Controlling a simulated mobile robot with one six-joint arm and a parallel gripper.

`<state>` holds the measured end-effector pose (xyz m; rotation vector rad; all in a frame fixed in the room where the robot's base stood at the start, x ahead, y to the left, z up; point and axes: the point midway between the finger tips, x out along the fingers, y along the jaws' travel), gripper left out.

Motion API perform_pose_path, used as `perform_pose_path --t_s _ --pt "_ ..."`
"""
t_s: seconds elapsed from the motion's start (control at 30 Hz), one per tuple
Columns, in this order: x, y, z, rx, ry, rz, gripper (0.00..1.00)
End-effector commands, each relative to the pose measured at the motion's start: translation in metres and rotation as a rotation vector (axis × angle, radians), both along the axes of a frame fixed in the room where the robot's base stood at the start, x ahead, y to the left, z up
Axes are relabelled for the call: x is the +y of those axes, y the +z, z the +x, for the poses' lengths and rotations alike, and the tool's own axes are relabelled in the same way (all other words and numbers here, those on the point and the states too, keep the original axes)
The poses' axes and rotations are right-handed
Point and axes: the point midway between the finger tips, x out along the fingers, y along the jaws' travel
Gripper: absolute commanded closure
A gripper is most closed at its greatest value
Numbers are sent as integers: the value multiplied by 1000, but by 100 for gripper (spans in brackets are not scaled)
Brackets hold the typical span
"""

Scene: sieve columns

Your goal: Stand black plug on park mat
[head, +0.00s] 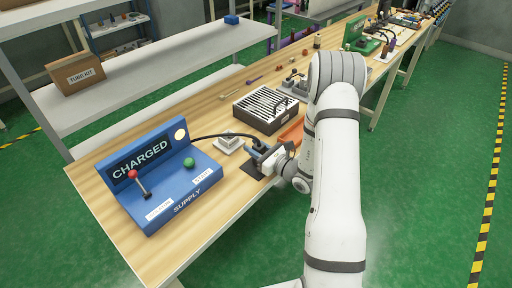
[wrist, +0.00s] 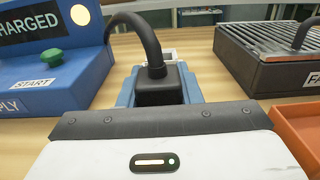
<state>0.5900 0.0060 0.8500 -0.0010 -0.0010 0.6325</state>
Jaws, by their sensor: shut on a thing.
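The black plug (wrist: 158,88) is between the blue fingers of my gripper (wrist: 158,92) in the wrist view, with a thick black cable rising from its top. It looks upright. In the head view my gripper (head: 262,153) is low over the table, right of the blue supply box, and the plug (head: 258,144) shows only as a small dark shape. A dark flat patch (head: 252,170), likely the park mat, lies under and beside the gripper. The gripper covers part of it. I cannot tell whether the plug touches it.
The blue supply box (head: 160,205) reads CHARGED and has a red-knobbed lever and a green button. A small pale block (head: 228,141) stands behind my gripper. A dark slatted box (head: 262,119) and an orange tray (head: 291,132) are close by on the right.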

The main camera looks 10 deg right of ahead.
Motion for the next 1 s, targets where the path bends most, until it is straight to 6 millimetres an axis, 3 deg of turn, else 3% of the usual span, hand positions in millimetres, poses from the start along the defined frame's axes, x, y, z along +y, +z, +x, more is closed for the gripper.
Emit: perform_pose_path --t_s 0.13,0.17,0.4,0.77,1.0 --pt "0 -4 0 0 0 0 92" --pt "0 -3 0 0 -1 0 67" --pt "-1 -2 0 1 -1 -1 47" --pt "-3 1 -2 1 -3 0 47" --pt "-32 -2 -39 3 -9 0 47"
